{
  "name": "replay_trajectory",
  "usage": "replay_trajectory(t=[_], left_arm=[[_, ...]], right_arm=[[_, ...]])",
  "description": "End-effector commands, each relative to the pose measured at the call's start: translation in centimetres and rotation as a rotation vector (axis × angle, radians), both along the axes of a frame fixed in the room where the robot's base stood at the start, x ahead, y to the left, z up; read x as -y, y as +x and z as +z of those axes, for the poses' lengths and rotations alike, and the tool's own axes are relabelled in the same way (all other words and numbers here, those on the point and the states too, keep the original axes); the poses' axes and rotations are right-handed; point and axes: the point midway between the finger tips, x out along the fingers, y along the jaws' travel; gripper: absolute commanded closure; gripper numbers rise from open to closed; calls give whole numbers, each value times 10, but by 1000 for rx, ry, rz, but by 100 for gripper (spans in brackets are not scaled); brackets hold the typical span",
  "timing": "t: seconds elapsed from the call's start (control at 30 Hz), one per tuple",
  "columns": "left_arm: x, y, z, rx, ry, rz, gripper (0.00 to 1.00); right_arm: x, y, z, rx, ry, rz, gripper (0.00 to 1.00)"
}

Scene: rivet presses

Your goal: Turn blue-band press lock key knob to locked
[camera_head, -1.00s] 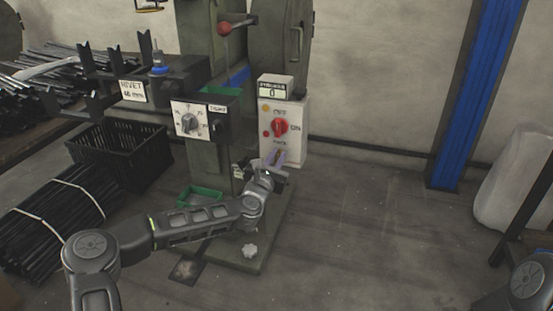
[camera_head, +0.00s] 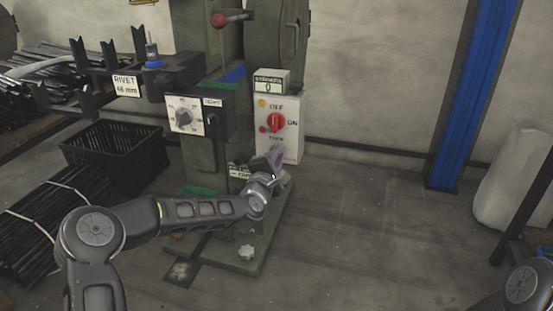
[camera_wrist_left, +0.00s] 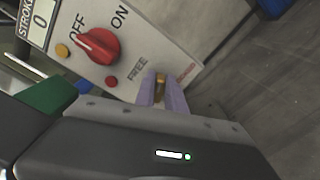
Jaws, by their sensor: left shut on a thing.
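The blue-band press (camera_head: 205,60) stands left of centre in the head view, with a blue band (camera_head: 235,73) on its column. Its pale control box (camera_head: 292,145) carries a red OFF/ON switch (camera_head: 276,121). The red switch also shows in the left wrist view (camera_wrist_left: 98,46). Below it, the small brass lock key knob (camera_wrist_left: 160,84) sits between the purple fingertips of my left gripper (camera_wrist_left: 161,92), which is shut on it. In the head view my left gripper (camera_head: 275,157) covers the knob. My right gripper is out of view.
A dark dial box (camera_head: 198,116) and a red-ball lever (camera_head: 220,19) are on the press. A black crate (camera_head: 115,155) and bundled rods (camera_head: 50,225) lie to the left. A blue post (camera_head: 465,100) stands right. Floor between is clear.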

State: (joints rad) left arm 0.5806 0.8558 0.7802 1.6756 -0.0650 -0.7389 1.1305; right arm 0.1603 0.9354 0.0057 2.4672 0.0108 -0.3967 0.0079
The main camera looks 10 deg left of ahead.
Motion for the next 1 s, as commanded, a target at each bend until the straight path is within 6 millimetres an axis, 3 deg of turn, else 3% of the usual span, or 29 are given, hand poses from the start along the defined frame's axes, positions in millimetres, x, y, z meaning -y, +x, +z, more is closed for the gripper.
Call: replay_trajectory(t=[0.5,1.0], left_arm=[[2,0,-6,25,377,0,100],[2,0,-7,28,439,-1,100]], right_arm=[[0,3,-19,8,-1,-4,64],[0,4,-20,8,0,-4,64]])
